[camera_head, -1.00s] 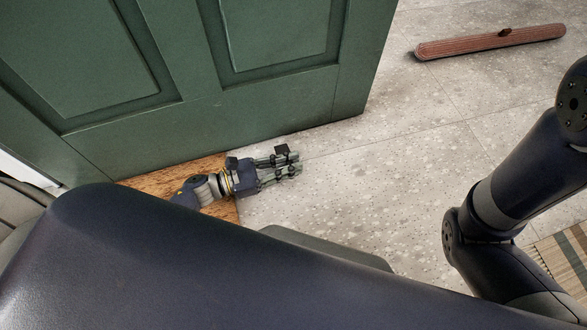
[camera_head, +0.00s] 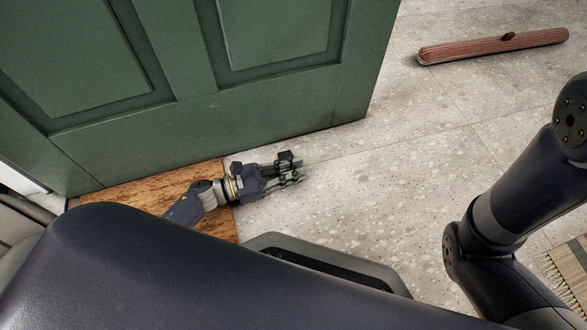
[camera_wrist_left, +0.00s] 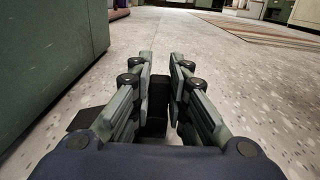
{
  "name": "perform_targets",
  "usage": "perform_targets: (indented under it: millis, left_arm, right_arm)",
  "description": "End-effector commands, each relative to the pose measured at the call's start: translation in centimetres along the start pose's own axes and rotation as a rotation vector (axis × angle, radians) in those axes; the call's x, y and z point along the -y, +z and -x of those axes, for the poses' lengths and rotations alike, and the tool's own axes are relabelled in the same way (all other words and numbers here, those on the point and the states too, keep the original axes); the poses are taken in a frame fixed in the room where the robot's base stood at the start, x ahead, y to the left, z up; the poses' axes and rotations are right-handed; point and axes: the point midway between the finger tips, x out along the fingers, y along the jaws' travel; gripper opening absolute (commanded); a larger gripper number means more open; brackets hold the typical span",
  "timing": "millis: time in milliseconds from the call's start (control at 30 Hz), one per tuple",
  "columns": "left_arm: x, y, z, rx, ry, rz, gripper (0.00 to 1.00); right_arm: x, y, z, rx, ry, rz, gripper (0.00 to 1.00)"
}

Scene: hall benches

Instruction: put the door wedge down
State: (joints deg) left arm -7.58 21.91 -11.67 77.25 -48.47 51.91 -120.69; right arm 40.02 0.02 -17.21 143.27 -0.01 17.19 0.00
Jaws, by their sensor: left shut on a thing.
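The door wedge (camera_head: 285,156) is a small dark block at the fingers of my left gripper (camera_head: 290,168). In the left wrist view, dark wedge material (camera_wrist_left: 155,121) shows between the fingers of the left gripper (camera_wrist_left: 161,75), which is shut on it. The fingers hide part of the wedge. The gripper is low by the floor, in front of the green door (camera_head: 200,135). I cannot tell whether the wedge touches the floor. My right arm shows at the right, but its gripper is out of view.
A wooden floor patch or mat (camera_head: 150,192) lies under my left wrist. A long reddish-brown roll (camera_head: 480,49) lies on the speckled floor at the back right. A striped rug (camera_head: 570,268) is at the lower right. The floor between them is clear.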

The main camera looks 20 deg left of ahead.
Motion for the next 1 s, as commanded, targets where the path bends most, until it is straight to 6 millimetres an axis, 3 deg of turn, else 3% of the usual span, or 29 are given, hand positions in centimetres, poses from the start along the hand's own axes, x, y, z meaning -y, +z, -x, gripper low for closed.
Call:
perform_targets:
  millis: [33,100,500,667,1000]
  left_arm:
    - [0.0,0.0,0.0,0.001,0.000,0.000,0.22]
    - [0.0,0.0,0.0,0.001,0.000,0.000,0.35]
    - [0.0,0.2,0.1,0.000,0.000,0.001,0.35]
    - [0.0,0.4,2.6,-0.003,0.002,0.005,0.35]
    - [0.0,0.4,9.7,-0.003,0.001,0.003,0.35]
  right_arm:
    - [0.0,0.0,0.0,0.000,0.000,0.000,0.00]
    - [0.0,0.0,0.0,0.000,0.000,0.000,0.00]
    - [0.0,0.0,-0.1,-0.001,-0.001,0.001,0.00]
    - [-0.3,0.4,-1.3,-0.001,-0.001,0.001,0.00]
    - [-0.7,1.1,-3.4,-0.002,-0.001,0.001,0.00]
